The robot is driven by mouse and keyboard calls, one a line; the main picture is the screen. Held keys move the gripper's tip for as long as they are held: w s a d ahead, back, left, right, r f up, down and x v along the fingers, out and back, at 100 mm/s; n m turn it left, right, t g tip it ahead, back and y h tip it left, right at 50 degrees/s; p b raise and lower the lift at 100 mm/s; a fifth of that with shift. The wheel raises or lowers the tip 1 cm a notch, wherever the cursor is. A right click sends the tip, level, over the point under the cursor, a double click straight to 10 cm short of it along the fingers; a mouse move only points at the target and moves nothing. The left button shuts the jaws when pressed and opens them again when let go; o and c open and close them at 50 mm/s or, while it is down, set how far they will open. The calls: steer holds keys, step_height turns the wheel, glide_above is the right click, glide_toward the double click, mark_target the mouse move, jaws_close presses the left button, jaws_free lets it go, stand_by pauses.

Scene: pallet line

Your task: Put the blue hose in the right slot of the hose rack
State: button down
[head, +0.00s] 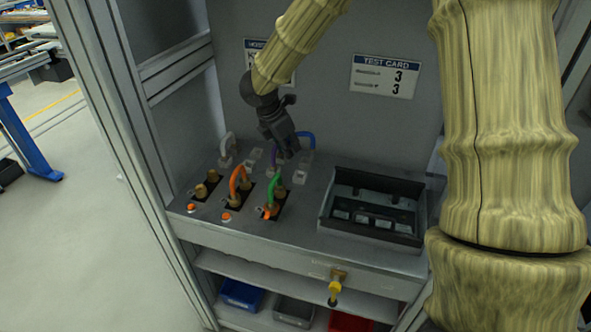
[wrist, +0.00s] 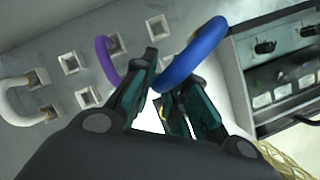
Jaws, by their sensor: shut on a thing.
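The blue hose (head: 306,134) is a short arched loop at the right end of the back row, and it shows large in the wrist view (wrist: 202,52). My gripper (head: 287,149) is shut on one side of the blue hose, between its dark fingers (wrist: 163,85). The hose rack shows as pale square sockets (wrist: 157,27) on the grey bench top. A purple hose (wrist: 103,60) and a white hose (wrist: 14,105) stand in rack sockets left of my gripper. My fingers hide part of the right slot area, and I cannot tell whether the blue hose ends are seated.
In front stand an orange hose (head: 238,178) and a green hose (head: 272,188) on brass fittings, with orange buttons near them. Brass fittings at left (head: 206,185) carry no hose. A dark open tray (head: 325,207) stands at right. The back panel (head: 325,110) rises close behind the rack.

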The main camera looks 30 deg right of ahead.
steer(key=shift+f+p, duration=0.5)
steer(key=shift+f, duration=3.2)
steer(key=shift+f, duration=0.15)
steer(key=c, duration=1.4)
jaws_free()
steer(key=b+v, duration=0.1)
steer(key=v, duration=1.1)
steer(key=shift+b, duration=0.3)
